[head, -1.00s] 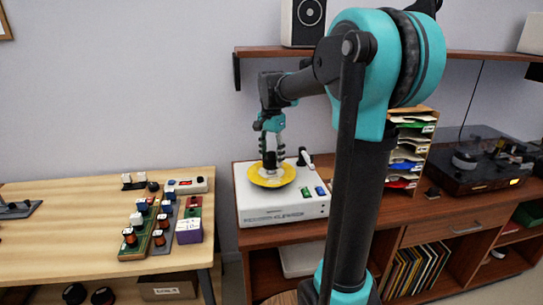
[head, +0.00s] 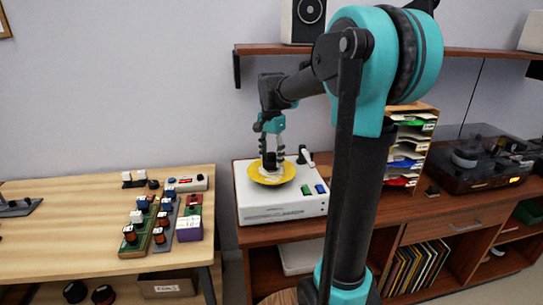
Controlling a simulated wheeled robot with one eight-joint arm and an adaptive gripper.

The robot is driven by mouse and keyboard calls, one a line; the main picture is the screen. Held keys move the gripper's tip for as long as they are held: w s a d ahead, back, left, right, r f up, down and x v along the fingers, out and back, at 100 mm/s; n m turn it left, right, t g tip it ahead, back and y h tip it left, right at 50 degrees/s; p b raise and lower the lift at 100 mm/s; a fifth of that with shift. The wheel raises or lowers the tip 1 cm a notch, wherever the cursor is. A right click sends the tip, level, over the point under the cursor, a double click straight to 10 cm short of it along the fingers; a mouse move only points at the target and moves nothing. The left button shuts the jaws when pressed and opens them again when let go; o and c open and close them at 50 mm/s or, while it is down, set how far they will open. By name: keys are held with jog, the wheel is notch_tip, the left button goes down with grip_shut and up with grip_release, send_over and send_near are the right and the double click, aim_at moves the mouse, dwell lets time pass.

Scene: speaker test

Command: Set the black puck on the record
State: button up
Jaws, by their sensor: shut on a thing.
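A yellow record (head: 258,178) lies on top of a white player box (head: 285,207) at the left end of the brown cabinet. The black puck (head: 270,160) is over the middle of the record, upright between my fingers. My gripper (head: 270,158) points down and is shut on the puck. At this size I cannot tell whether the puck's underside touches the record. The fingers partly hide the puck's sides.
A pale arm piece (head: 306,156) and green and blue buttons (head: 313,190) are on the player's right side. A paper rack (head: 408,150) and a dark turntable (head: 485,165) stand farther right. A shelf (head: 270,51) runs above.

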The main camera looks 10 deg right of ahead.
jog(key=shift+f, duration=0.7)
dwell(0.4)
jog(key=o, duration=1.4)
jog(key=shift+o, duration=0.3)
jog(key=o, duration=0.3)
jog(key=shift+o, duration=0.2)
jog(key=shift+r, duration=0.15)
jog(key=shift+r, duration=2.4)
